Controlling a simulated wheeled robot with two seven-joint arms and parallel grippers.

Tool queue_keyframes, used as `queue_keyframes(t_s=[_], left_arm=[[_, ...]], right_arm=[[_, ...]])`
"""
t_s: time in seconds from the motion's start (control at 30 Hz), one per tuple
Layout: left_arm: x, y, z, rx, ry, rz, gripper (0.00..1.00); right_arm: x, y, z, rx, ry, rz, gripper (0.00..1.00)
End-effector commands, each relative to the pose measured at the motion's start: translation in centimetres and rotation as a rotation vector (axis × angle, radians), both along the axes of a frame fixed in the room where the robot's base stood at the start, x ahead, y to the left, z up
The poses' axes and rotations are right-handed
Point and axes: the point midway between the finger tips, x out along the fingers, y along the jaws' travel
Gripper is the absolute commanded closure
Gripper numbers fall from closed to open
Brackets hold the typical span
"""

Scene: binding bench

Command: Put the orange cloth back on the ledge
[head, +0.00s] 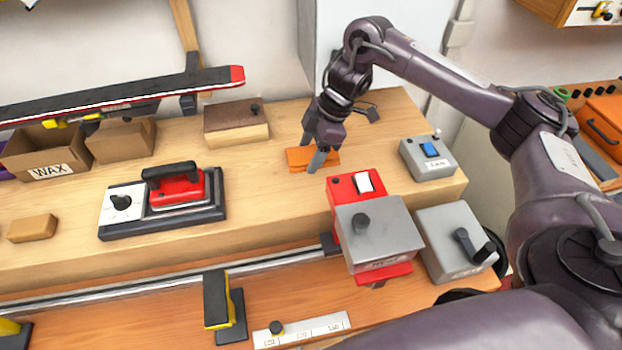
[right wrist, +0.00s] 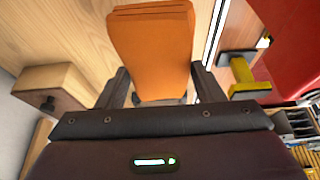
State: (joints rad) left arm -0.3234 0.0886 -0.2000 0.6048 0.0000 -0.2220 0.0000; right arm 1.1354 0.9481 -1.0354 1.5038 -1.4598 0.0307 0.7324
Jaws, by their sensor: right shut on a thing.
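The orange cloth (head: 298,156) is a small folded pad at the wooden ledge (head: 272,196), right of its middle, in the head view. My right gripper (head: 311,158) reaches down to it and is shut on it, one finger on the near side. In the right wrist view the cloth (right wrist: 152,50) sticks out between the two fingers of the gripper (right wrist: 158,92). I cannot tell whether the cloth's underside touches the ledge. My left gripper is not in view.
A red switch box (head: 344,188) stands close to the right of the cloth, and a grey box with a blue switch (head: 428,158) farther right. A brown-topped wooden block (head: 236,121) lies behind left. A red iron (head: 176,188) rests left. Ledge between iron and cloth is clear.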

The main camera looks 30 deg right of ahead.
Motion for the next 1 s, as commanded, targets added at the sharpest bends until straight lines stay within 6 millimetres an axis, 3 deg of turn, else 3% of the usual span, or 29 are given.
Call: queue_keyframes(t_s=[0.03,0.1,0.3,0.6,1.0], left_arm=[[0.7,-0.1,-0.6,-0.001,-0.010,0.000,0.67],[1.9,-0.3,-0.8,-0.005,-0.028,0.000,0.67],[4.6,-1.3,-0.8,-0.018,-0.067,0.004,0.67],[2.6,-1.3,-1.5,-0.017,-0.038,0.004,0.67],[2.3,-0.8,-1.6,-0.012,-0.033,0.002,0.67]], right_arm=[[-0.1,0.1,-1.7,0.003,0.007,-0.001,0.57],[-0.1,0.1,-3.1,0.002,0.005,-0.001,0.57],[0.0,0.0,-5.0,0.001,-0.001,0.001,0.57],[-0.1,0.0,-8.6,0.000,0.001,0.000,0.57],[0.0,0.0,-9.2,0.000,-0.001,0.000,0.57]])
